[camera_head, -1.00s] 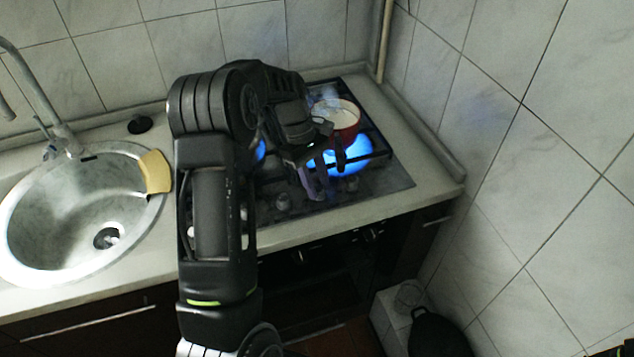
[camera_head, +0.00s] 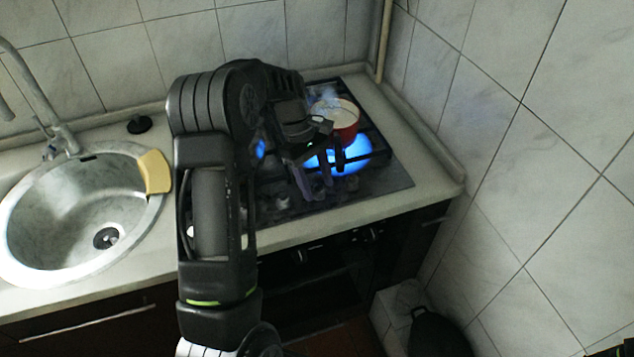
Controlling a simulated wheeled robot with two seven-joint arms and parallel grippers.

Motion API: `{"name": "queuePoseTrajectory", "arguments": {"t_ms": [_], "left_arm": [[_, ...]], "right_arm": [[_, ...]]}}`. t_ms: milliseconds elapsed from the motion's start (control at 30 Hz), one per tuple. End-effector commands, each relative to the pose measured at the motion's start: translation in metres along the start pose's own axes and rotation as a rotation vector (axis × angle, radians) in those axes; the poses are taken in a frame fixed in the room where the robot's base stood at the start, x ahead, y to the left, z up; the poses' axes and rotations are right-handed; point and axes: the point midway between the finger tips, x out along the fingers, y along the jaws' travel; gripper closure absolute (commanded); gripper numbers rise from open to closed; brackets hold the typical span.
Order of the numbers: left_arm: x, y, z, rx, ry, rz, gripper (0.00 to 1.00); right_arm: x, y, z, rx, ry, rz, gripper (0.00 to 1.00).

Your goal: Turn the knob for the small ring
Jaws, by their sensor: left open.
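The black gas hob (camera_head: 395,180) is set into the counter. Blue flame (camera_head: 352,160) burns at its right front, beside and below a red pot (camera_head: 346,122) with a pale inside. A knob (camera_head: 282,202) shows on the hob's front strip, left of my gripper. My left gripper (camera_head: 322,172) is open, fingers pointing down over the front right of the hob, in front of the pot. The gripper and arm hide part of the hob and other knobs. I cannot tell whether a finger touches a knob.
A tiled wall (camera_head: 540,150) bounds the right. Steam rises from the pot.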

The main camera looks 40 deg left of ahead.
Motion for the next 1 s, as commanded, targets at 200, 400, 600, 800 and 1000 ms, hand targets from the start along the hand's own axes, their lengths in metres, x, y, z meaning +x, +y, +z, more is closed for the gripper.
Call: {"name": "queuePoseTrajectory", "arguments": {"t_ms": [200, 400, 600, 800, 1000], "left_arm": [[-0.024, 0.001, -0.001, 0.000, 0.003, 0.004, 0.47], [-0.062, 0.000, 0.001, -0.001, 0.002, 0.002, 0.47], [-0.077, 0.000, 0.001, 0.000, 0.000, 0.000, 0.47], [-0.076, 0.000, 0.000, 0.001, 0.000, 0.000, 0.47], [-0.071, 0.004, 0.004, 0.043, 0.015, -0.001, 0.47]], "right_arm": [[0.006, 0.002, -0.001, -0.001, 0.002, -0.002, 0.64], [0.000, -0.001, -0.001, -0.001, 0.002, -0.002, 0.64], [-0.007, -0.002, 0.001, 0.001, -0.002, 0.002, 0.64], [-0.005, -0.001, 0.001, 0.002, -0.002, 0.002, 0.64], [-0.002, 0.000, 0.000, 0.001, -0.001, 0.002, 0.64]]}}
